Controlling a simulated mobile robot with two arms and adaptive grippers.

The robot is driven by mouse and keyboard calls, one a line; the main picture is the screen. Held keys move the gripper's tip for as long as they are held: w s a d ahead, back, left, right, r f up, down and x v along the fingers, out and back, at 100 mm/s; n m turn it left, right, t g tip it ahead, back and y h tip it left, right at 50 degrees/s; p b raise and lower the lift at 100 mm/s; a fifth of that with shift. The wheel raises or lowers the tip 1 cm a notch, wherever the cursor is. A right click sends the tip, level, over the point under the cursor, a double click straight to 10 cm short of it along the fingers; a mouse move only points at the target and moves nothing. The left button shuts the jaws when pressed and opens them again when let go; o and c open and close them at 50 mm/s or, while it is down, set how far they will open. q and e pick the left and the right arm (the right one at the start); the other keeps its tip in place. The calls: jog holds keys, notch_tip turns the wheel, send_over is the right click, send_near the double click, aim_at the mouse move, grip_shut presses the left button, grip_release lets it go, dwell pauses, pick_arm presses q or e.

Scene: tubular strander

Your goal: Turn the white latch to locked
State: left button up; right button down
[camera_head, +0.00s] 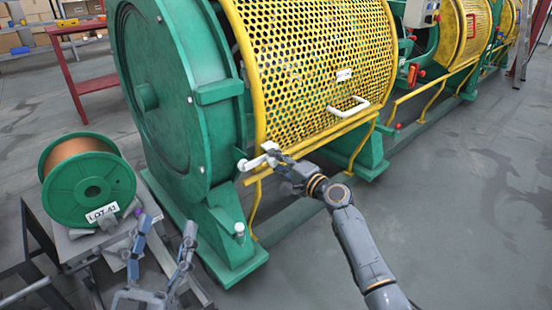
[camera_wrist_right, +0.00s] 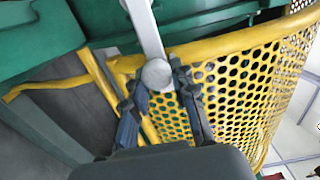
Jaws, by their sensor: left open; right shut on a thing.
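The white latch (camera_head: 262,157) is at the lower left corner of the yellow perforated guard (camera_head: 310,70), beside the green drum housing. In the right wrist view the latch is a pale bar (camera_wrist_right: 146,30) with a round end (camera_wrist_right: 157,74) between the fingers. My right gripper (camera_head: 277,157) is shut on the latch near that round end; it also shows in the right wrist view (camera_wrist_right: 158,82). My left gripper (camera_head: 163,232) is open and empty at the lower left, near the spool stand. Whether the latch is locked cannot be told.
A white handle (camera_head: 348,107) is on the guard. A red table frame (camera_head: 82,62) stands at the back left. The floor at the right is clear.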

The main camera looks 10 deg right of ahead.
jog(key=shift+f+m, duration=0.25)
jog(key=shift+m, duration=0.05)
jog(key=c, duration=1.1)
grip_release()
jog(key=shift+d, duration=0.1)
jog(key=v, duration=1.2)
